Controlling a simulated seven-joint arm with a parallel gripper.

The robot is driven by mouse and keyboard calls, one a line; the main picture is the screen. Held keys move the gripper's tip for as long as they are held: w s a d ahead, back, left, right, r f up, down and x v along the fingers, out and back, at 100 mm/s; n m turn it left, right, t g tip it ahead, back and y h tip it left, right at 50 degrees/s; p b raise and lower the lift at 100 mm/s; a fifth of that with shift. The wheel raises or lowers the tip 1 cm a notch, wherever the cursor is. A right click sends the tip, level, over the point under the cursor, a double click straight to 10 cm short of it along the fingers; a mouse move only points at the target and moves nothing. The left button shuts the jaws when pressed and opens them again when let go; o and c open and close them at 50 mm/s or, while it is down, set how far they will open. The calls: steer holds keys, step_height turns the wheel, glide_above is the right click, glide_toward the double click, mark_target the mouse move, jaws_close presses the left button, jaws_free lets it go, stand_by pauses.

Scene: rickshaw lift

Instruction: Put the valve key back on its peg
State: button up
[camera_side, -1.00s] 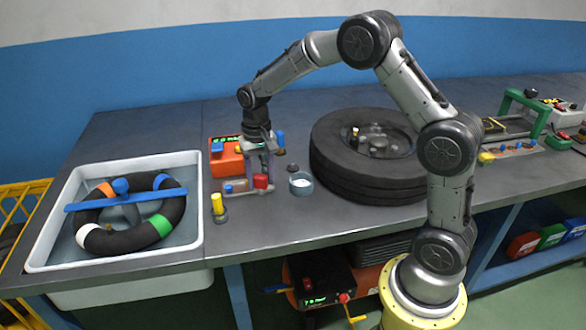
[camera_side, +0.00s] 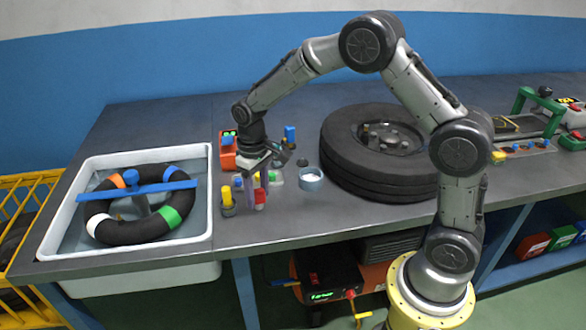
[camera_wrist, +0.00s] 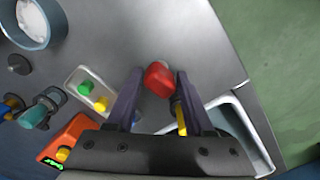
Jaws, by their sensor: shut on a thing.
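My gripper (camera_side: 258,190) is shut on a red-headed piece (camera_side: 260,196), which I take to be the valve key. In the wrist view its red head (camera_wrist: 159,78) sits between the two fingertips; its lower part is hidden. A pale tray (camera_side: 277,181) with green and yellow pegs stands just behind the gripper, and it shows left of the fingers in the wrist view (camera_wrist: 78,75). I cannot tell which peg belongs to the key. A yellow-topped piece (camera_side: 227,194) on a dark base stands just left of the gripper.
A round cup (camera_side: 311,180) and a large tyre (camera_side: 375,165) stand to the right. An orange box (camera_side: 227,158) and a blue-topped fitting (camera_side: 290,133) are behind. A white basin (camera_side: 60,245) with a ring is at left. The bench front is clear.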

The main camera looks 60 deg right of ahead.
steer(key=shift+r, duration=0.35)
steer(key=w+d+r+m, duration=0.2)
steer(key=d+r+m, duration=0.1)
steer(key=d, duration=0.6)
steer(key=w+d+r+m, duration=0.1)
steer(key=d+r+m, duration=0.15)
steer(key=d, duration=0.75)
steer(key=shift+m, duration=0.25)
steer(key=shift+s+d+f, duration=0.2)
steer(key=shift+d+f, duration=0.5)
steer(key=shift+d, duration=0.1)
steer(key=shift+s+d+f, duration=0.2)
steer(key=shift+d+f, duration=0.45)
steer(key=shift+d, duration=0.1)
steer(key=shift+s+d+f, duration=0.2)
steer(key=shift+d+f, duration=0.5)
steer(key=shift+d, duration=0.1)
steer(key=shift+f, duration=1.7)
steer(key=o, duration=1.2)
steer(key=shift+o, duration=0.4)
